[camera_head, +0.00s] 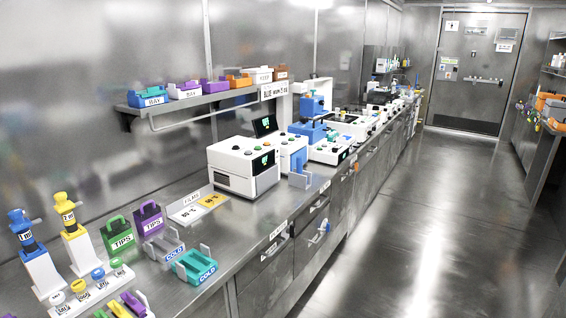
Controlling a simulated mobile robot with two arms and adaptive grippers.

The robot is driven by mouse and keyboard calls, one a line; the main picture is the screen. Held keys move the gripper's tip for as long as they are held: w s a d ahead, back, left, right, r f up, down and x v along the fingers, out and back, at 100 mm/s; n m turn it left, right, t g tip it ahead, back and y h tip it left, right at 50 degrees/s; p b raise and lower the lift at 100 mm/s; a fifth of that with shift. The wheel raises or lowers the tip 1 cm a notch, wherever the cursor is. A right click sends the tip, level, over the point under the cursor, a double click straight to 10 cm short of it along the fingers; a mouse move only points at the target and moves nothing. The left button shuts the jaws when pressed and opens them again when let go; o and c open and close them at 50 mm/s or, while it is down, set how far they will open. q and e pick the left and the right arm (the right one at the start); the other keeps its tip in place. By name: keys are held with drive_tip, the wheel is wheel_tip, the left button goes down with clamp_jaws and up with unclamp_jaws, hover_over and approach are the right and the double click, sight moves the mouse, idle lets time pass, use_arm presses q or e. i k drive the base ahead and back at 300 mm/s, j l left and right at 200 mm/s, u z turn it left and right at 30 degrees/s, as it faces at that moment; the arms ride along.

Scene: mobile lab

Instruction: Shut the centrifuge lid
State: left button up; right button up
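No device here is clearly labelled as a centrifuge. A white boxy machine (243,168) with a small green-lit screen and knobs on top stands on the left bench. Behind it a dark panel (265,126) stands tilted up; I cannot tell whether it is a raised lid or a screen. A second white machine (293,150) stands just beyond, followed by a white unit (329,151) with a blue apparatus (312,112) behind it. I cannot tell which of these is the centrifuge or how its lid stands. Neither of my grippers is in view.
The steel bench (232,234) runs along the left wall. Pipettes, tip boxes and a teal COLD rack (196,267) stand at its near end. A wall shelf (190,103) holds coloured bins. The floor (430,220) is clear up to the far door (479,75).

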sight(323, 86)
drive_tip(key=i+l+z, duration=0.35)
drive_tip(key=i, duration=0.15)
drive_tip(key=i+l+z, duration=0.2)
drive_tip(key=i+z, duration=0.15)
drive_tip(key=i, duration=0.2)
drive_tip(key=i+z, duration=0.35)
drive_tip(key=i, duration=0.25)
drive_tip(key=i+l+u, duration=0.15)
drive_tip(key=i+u, duration=0.25)
drive_tip(key=i, duration=0.25)
drive_tip(key=i+l+u, duration=0.35)
drive_tip(key=i, duration=0.25)
drive_tip(key=i+l+u, duration=0.4)
drive_tip(key=i+l, duration=0.15)
drive_tip(key=i+l+u, duration=0.3)
drive_tip(key=u, duration=0.15)
drive_tip(key=l+u, duration=0.4)
drive_tip(key=k+l+u, duration=0.1)
drive_tip(key=l+u, duration=0.3)
drive_tip(key=k+l+u, duration=0.1)
drive_tip(key=l+u, duration=0.3)
drive_tip(key=k+l+u, duration=0.2)
drive_tip(key=l+u, duration=0.2)
